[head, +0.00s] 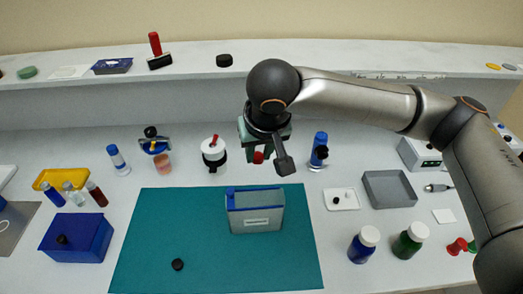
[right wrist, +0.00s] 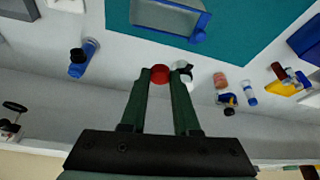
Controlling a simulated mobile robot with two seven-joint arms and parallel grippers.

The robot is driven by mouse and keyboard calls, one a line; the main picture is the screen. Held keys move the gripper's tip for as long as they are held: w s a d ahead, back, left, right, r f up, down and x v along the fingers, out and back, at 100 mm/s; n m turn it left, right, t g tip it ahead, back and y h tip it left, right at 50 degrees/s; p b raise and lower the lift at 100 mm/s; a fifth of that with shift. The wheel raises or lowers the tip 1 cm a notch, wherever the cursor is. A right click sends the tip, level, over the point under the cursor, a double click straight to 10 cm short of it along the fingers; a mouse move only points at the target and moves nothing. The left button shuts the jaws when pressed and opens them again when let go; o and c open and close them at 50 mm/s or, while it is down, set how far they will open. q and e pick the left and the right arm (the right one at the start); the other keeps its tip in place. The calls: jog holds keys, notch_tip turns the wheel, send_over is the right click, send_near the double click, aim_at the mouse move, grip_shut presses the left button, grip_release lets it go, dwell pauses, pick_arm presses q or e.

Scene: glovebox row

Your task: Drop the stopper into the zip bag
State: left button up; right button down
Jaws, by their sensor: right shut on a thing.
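My right gripper (head: 262,158) is above and behind the zip bag, near the mat's back edge. It is shut on a small red stopper (head: 258,157), which also shows between the fingertips in the right wrist view (right wrist: 160,74). The zip bag (head: 256,219) is a grey, box-like pouch with a blue top edge, standing upright on the teal mat (head: 150,235). It shows at the top of the right wrist view (right wrist: 168,18). The stopper is apart from the bag. How far the bag's mouth is open is hard to tell. My left gripper is out of view.
A white bottle with a red top (head: 213,155) stands left of the gripper, and a blue bottle (head: 319,152) right of it. A small black piece (head: 178,264) lies on the mat. A blue box (head: 77,240) and a grey tray (head: 389,190) flank the mat.

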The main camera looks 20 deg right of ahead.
jog(key=shift+a+f, duration=0.1)
jog(key=shift+f, duration=0.2)
jog(key=shift+f+b, duration=1.85)
jog(key=shift+f, duration=0.8)
jog(key=c, duration=0.6)
grip_release()
jog(key=shift+r, duration=0.15)
jog(key=v, duration=1.2)
jog(key=shift+r, duration=0.2)
